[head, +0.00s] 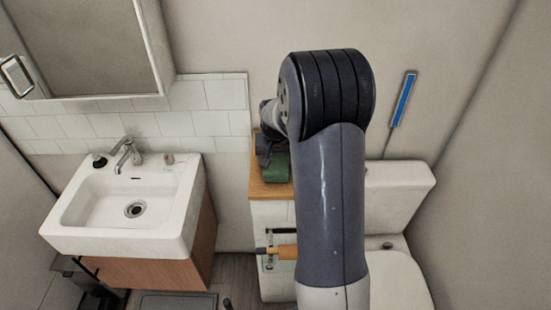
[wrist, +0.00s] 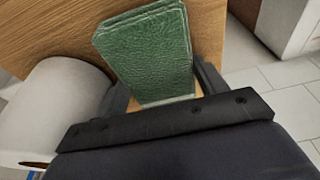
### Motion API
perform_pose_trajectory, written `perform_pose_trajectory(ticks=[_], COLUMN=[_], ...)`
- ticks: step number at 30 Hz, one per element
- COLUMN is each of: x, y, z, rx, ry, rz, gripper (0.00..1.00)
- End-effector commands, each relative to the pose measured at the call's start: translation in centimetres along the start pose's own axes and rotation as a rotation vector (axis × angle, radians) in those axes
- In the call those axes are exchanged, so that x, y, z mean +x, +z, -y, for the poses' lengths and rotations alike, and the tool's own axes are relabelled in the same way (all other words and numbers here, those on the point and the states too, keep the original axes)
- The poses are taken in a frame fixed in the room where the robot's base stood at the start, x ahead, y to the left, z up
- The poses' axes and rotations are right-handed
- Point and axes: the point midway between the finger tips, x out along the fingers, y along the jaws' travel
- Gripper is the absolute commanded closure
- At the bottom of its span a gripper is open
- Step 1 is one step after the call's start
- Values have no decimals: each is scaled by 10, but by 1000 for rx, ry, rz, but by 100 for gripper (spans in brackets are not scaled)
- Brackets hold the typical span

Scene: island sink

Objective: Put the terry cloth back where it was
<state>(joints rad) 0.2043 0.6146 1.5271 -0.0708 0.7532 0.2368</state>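The terry cloth is a green folded pad (wrist: 148,52) on a wooden surface, seen in the wrist view. In the head view the green cloth (head: 276,168) lies on the narrow wooden cabinet top (head: 262,188). My gripper (wrist: 165,95) is low over the cloth's near end, with one dark finger on each side. Bare wood shows between the cloth and the fingers near that end, so the gripper looks open. In the head view my gripper (head: 264,150) is just above and left of the cloth, partly hidden by my arm.
A white sink (head: 75,205) with a tap stands left of the cabinet. The toilet (head: 400,200) is on the right, partly behind my arm. A mirror cabinet (head: 95,45) hangs above the sink. A white rounded object (wrist: 60,105) is left of my gripper.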

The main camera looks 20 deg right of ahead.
Motion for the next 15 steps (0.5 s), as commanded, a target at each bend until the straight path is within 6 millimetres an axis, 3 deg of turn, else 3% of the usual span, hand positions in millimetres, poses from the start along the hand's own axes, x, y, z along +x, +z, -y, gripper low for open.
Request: perform_pose_trajectory(ticks=[3, 15], x=[0, -10], y=[0, -1], z=[0, 0], rx=[0, 0], ry=[0, 0], rz=[0, -2], gripper=[24, 24])
